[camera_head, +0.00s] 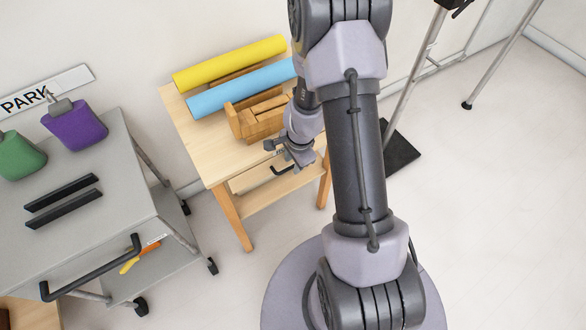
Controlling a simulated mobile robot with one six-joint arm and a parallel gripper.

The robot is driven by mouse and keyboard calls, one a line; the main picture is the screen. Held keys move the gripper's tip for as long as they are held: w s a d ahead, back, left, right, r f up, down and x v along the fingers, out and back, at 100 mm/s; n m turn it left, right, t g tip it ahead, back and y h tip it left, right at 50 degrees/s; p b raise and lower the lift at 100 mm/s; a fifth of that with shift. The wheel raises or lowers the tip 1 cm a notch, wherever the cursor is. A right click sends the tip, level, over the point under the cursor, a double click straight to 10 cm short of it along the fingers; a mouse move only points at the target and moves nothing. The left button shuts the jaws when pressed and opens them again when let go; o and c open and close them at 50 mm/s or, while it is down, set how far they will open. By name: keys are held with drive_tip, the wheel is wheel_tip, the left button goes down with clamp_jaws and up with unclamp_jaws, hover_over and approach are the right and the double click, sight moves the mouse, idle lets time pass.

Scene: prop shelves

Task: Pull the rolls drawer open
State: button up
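The drawer front (252,180) is a pale wood panel under the top of a small wooden table (222,168). Its black bar handle (282,170) shows just below my gripper. No label is readable on it, and my arm hides the right part of the table. My gripper (286,151) is at the table's front edge, just above the handle in the picture. It is small and partly hidden by its own wrist, so I cannot tell whether its fingers are apart or whether they touch the handle.
A yellow roll (230,63), a blue roll (240,88) and a wooden rack (257,118) lie on the table. A grey cart (130,197) with bottles stands left. A stand with metal legs (412,75) is behind right.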

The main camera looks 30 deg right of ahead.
drive_tip(key=shift+w+f, duration=0.1)
drive_tip(key=shift+f, duration=0.35)
clamp_jaws()
idle(1.1)
